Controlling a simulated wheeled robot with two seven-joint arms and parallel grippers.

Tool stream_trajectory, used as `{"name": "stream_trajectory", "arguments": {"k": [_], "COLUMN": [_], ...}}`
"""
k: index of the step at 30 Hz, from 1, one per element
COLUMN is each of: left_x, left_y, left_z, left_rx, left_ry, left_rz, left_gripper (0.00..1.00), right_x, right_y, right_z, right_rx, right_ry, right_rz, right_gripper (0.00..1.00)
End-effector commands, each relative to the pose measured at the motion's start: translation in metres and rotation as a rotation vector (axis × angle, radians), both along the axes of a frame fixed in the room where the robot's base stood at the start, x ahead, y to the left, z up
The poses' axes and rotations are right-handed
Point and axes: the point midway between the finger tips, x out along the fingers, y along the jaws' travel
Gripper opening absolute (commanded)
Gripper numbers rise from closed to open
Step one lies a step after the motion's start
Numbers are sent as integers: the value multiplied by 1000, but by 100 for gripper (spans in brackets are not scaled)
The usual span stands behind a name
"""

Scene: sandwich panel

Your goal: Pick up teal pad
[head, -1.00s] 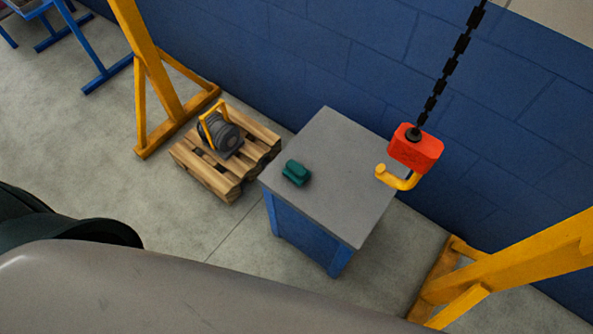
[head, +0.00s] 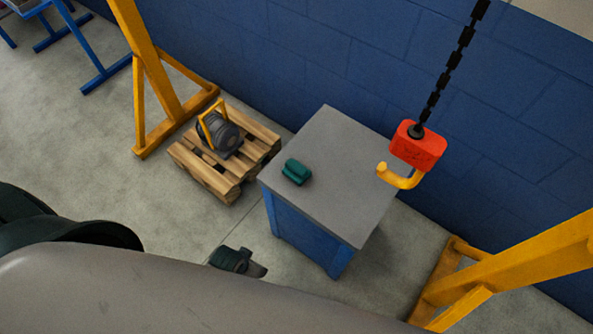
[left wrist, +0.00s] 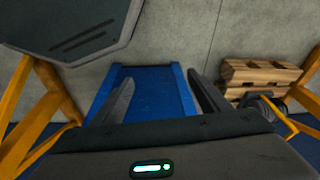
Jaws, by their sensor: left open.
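The teal pad (head: 296,172) is a small dark green-teal block lying on the grey top of the blue cabinet (head: 330,150), near its left edge. My left gripper (head: 258,269) is partly in the head view, in front of and below the cabinet's left side, apart from the pad. Most of its arm is hidden behind my body. In the left wrist view, my left gripper (left wrist: 165,98) has its two fingers spread with nothing between them. The cabinet's blue side (left wrist: 155,88) shows beyond them. The pad does not show there. My right gripper is not in view.
A red hook block (head: 417,147) with a yellow hook hangs on a chain above the cabinet's right side. A wooden pallet (head: 205,180) with a motor (head: 220,135) stands left. Yellow frame legs (head: 155,80) stand on both sides; a blue wall is behind.

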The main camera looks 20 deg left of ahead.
Motion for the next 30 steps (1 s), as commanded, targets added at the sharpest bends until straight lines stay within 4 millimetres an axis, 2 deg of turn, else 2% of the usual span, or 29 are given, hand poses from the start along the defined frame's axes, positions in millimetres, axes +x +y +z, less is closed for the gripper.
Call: {"name": "stream_trajectory", "arguments": {"k": [7,12,23,30], "left_x": [27,64,129,184], "left_y": [-12,-39,-95,-138], "left_z": [50,85,122,157], "left_rx": [-18,-55,-108,-107], "left_ry": [-34,-68,-118,-149], "left_rz": [-35,-147,-430,-755], "left_gripper": [69,69,69,69], "right_x": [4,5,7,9], "right_y": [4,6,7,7], "right_z": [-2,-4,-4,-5], "right_rx": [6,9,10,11], "right_ry": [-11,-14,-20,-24], "right_rz": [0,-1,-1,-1], "right_gripper": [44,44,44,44]}}
